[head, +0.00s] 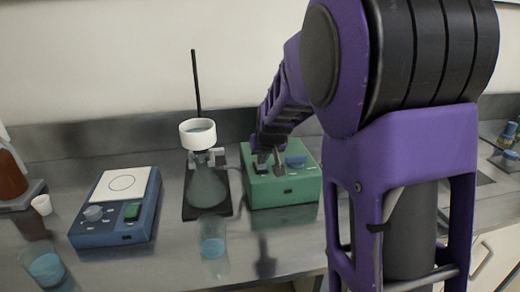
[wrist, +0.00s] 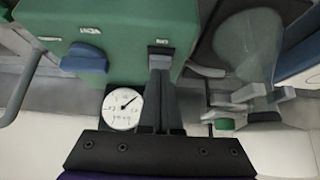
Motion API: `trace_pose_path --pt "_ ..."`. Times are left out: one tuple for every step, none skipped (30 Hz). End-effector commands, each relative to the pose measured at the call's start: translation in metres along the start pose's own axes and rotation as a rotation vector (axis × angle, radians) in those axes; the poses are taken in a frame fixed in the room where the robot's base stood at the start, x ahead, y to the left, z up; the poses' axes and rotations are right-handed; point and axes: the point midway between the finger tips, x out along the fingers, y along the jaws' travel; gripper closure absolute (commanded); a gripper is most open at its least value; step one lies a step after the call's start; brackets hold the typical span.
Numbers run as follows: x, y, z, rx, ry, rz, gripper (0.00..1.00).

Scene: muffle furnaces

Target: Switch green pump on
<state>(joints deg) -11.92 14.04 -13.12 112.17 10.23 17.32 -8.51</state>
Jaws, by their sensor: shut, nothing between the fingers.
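The green pump (head: 285,192) is a green box on the steel bench, right of the flask in the head view. It fills the upper left of the wrist view (wrist: 130,25) and shows a blue knob (wrist: 84,58) and small labels. A small dark switch (wrist: 159,43) lies on it, right at the tips of my gripper (wrist: 161,62). I cannot tell whether the fingers touch the switch, or which way it is set. My gripper is shut and empty; in the head view it reaches down to the pump's top (head: 265,163).
Left of the pump stand a flask (head: 207,187) with a white funnel (head: 198,134) and a black rod. A round gauge (wrist: 122,108) shows in the wrist view beside my fingers.

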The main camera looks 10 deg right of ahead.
Motion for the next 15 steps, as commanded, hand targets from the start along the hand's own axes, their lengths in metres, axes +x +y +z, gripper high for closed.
trace_pose_path --pt "0.0023 0.0001 0.0026 0.0 -0.002 0.0 1.0" --pt "0.0028 0.0001 0.0033 0.0 -0.002 0.0 1.0" --pt "0.0033 0.0001 0.0039 0.0 -0.002 0.0 1.0" --pt "0.0034 0.0001 0.004 0.0 -0.001 0.0 1.0" --pt "0.0034 0.0001 0.004 -0.001 -0.001 0.0 1.0" --pt "0.0034 0.0001 0.004 -0.001 -0.001 0.0 1.0" --pt "0.0033 0.0001 0.0039 -0.001 -0.001 0.0 1.0" --pt "0.0032 0.0002 0.0039 0.0 -0.001 0.0 1.0" --pt "0.0032 0.0002 0.0038 0.0 -0.001 0.0 1.0" --pt "0.0032 0.0002 0.0038 0.0 -0.001 0.0 1.0" --pt "0.0031 0.0002 0.0038 0.0 -0.001 0.0 1.0" --pt "0.0032 0.0002 0.0039 0.0 -0.001 0.0 1.0" --pt "0.0036 0.0002 0.0043 0.0 -0.001 0.0 1.0" --pt "0.0044 0.0002 0.0053 0.0 -0.001 0.0 1.0" --pt "0.0059 0.0003 0.0072 0.0 -0.001 0.0 1.0"
